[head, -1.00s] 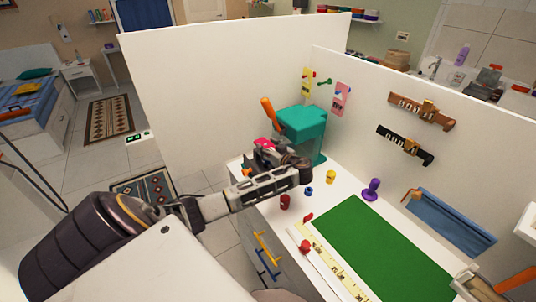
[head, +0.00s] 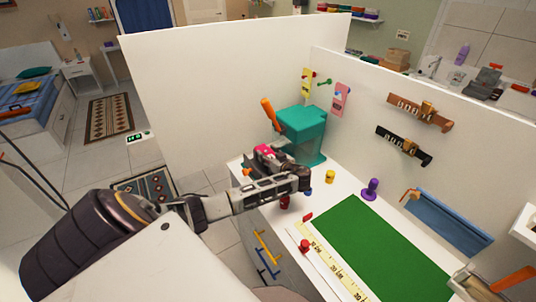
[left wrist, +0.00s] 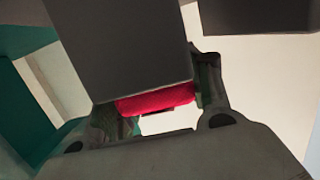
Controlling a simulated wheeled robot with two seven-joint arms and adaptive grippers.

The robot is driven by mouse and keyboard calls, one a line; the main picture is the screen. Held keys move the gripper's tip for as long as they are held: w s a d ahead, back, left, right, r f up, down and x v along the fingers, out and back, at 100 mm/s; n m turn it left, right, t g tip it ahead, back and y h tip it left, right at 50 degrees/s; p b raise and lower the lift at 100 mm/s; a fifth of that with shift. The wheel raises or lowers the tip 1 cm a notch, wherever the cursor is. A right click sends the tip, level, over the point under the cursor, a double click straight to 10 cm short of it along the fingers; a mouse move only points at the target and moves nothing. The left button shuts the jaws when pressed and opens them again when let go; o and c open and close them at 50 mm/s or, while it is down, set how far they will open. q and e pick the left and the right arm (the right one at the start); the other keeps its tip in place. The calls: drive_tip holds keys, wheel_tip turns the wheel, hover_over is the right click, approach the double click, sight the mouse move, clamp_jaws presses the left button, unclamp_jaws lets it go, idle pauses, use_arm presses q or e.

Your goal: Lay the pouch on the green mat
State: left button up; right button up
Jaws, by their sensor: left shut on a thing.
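My left gripper (head: 259,155) is shut on a small red thing (head: 264,149), which I take to be the pouch. It is beside the teal box, left of the mat. In the left wrist view the red thing (left wrist: 155,98) lies across between the fingers, partly hidden by a dark grey block shape. The green mat (head: 380,245) lies flat and bare on the white worktop, to the right of and nearer than my gripper. My right gripper is not seen.
The teal box (head: 302,132) with an orange handle stands behind my gripper. A dark red knob (head: 285,202), a yellow piece (head: 330,176) and a purple stamp-like piece (head: 371,189) stand between it and the mat. A ruler strip (head: 333,262) borders the mat. White panels stand behind.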

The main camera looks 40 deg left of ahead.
use_arm(q)
drive_tip(key=shift+f, duration=0.25)
drive_tip(key=o, duration=1)
drive_tip(key=shift+r, duration=0.1)
drive_tip(key=b+v, duration=0.3)
drive_tip(key=v, duration=1)
drive_tip(key=shift+s+d, duration=0.25)
drive_tip(key=shift+d, duration=0.1)
drive_tip(key=shift+o, duration=0.4)
